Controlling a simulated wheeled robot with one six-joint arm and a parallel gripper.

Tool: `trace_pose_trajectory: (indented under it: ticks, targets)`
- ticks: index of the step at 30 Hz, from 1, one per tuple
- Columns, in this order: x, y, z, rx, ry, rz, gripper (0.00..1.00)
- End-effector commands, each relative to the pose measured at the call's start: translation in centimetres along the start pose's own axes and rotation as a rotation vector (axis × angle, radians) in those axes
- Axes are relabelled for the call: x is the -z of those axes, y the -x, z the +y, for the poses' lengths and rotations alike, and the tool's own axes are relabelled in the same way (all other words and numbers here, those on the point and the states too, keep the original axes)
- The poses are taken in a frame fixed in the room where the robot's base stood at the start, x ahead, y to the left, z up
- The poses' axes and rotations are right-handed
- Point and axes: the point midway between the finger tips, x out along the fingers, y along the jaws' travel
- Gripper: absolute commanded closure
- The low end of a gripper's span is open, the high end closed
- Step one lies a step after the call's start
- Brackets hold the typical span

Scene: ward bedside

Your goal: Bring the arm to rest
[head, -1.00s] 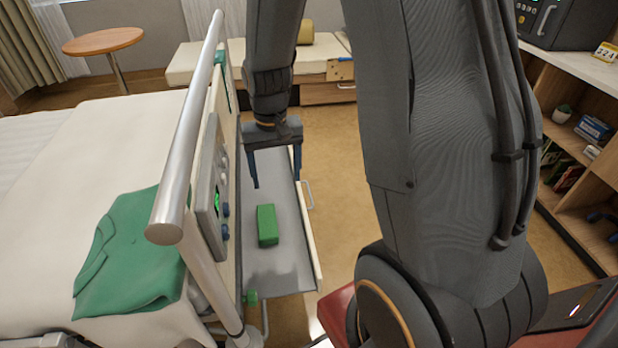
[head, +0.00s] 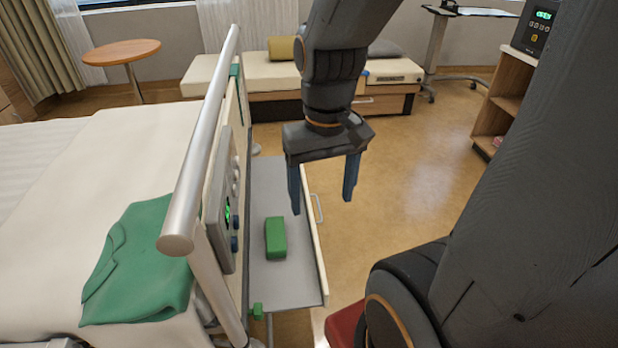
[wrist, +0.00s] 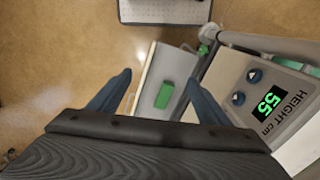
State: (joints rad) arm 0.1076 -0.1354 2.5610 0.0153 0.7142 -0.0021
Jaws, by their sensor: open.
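My gripper (head: 323,182) is open and empty, its two blue fingers pointing down. In the head view it hangs above and to the right of an open grey drawer (head: 265,190) at the bedside. In the wrist view the two fingers of my gripper (wrist: 158,92) stand apart with nothing between them but the view down to the drawer. A green block (head: 276,238) lies in the drawer, apart from the fingers. The block also shows in the wrist view (wrist: 164,95).
The bed rail (head: 200,140) and its control panel (head: 220,215) stand left of the drawer. A green cloth (head: 135,265) lies on the bed. A padded bench (head: 270,78) is at the back. A shelf unit (head: 500,95) stands right. The floor between is clear.

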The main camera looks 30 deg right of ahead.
Motion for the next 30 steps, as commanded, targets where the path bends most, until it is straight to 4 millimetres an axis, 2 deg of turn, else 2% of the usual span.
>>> trace_pose_trajectory:
  ticks: [9,15,30]
  targets:
    - [-0.8,3.5,-1.6,-0.003,0.061,-0.004,0.29]
    - [-1.2,4.9,-2.7,-0.005,0.098,-0.004,0.29]
    - [-1.3,5.1,-3.0,-0.006,0.110,-0.003,0.29]
